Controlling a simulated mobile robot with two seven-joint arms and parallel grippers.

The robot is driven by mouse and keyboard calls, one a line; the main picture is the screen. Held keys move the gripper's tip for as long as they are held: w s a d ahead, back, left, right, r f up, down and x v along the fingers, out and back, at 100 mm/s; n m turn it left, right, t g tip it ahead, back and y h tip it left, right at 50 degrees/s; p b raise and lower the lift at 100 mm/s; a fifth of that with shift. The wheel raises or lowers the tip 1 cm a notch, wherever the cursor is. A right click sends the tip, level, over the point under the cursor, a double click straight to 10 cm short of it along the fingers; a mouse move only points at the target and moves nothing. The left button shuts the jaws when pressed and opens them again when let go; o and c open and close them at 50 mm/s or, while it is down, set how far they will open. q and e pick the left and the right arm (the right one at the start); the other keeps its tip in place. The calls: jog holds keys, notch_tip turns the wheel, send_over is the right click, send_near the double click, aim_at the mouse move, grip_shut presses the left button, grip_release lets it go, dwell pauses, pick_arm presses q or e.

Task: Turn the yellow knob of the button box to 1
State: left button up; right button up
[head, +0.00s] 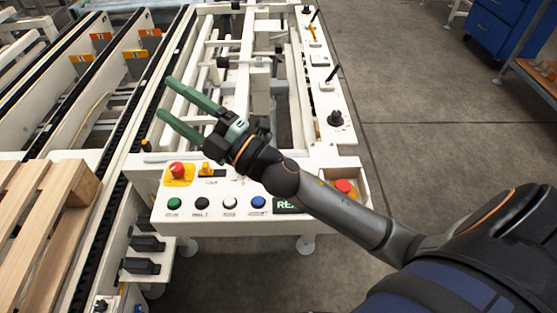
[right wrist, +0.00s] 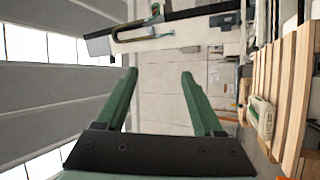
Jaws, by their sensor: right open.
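The white button box (head: 190,220) lies at the front end of the conveyor frame in the head view. Its small yellow knob (head: 207,168) sits on the upper part of the panel, right of a red emergency button (head: 177,170). The knob's setting is too small to read. My right gripper (head: 165,97) is open and empty, its green fingers pointing up and left, above and beyond the box and apart from the knob. In the right wrist view the open fingers (right wrist: 158,85) have nothing between them. My left gripper is not in view.
Green (head: 173,203), black (head: 201,203), white (head: 230,202) and blue (head: 258,202) buttons line the box's front. My right forearm partly hides the display (head: 287,206). Another red button (head: 344,186) is at right. A wooden pallet (head: 35,225) stands left.

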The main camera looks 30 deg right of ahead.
jog(key=s+a+n+g+y, duration=0.3)
jog(key=a+n+g+y, duration=0.5)
jog(key=n, duration=0.5)
notch_tip(320, 180, down, 8)
jog(key=d+f+n+g+h, duration=0.1)
jog(key=n+g+h, duration=0.4)
jog(key=n+g, duration=0.4)
jog(key=w+d+f+g+h, duration=0.1)
jog(key=d+f+h, duration=0.2)
jog(key=d+h, duration=0.7)
jog(key=w+d+f+g+h, duration=0.15)
jog(key=d+h, duration=0.25)
jog(key=d, duration=1.3)
jog(key=f, duration=1.2)
jog(key=shift+s+a+f, duration=0.25)
jog(key=shift+a+f, duration=0.05)
jog(key=shift+f, duration=0.05)
grip_shut()
